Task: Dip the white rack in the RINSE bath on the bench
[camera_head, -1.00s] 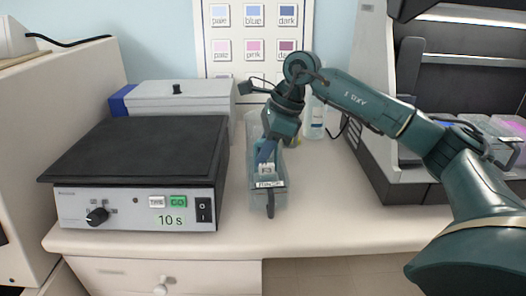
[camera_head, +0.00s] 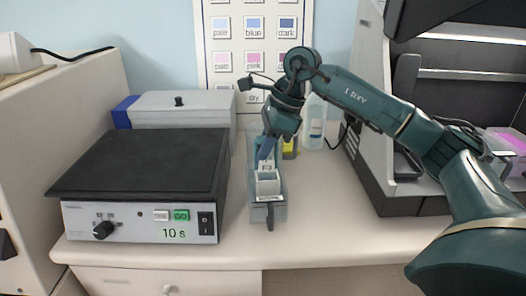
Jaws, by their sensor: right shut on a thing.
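The white rack (camera_head: 268,183) hangs from my right gripper (camera_head: 266,154), which is shut on it from above. The clear, narrow bath (camera_head: 279,213) stands on the bench right of the hotplate, with a small dark piece at its front. The rack shows over the bath opening, within its side walls in the picture; its exact height over the rim is hard to tell. The label on the bath is too small to read now. My left gripper is not in view.
A black-topped hotplate (camera_head: 142,168) reading 10 s stands close on the left, with a grey lidded box (camera_head: 185,108) behind it. A clear bottle (camera_head: 314,125) and a yellow-marked item (camera_head: 290,148) stand behind the bath. The bench to the right (camera_head: 335,205) is clear.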

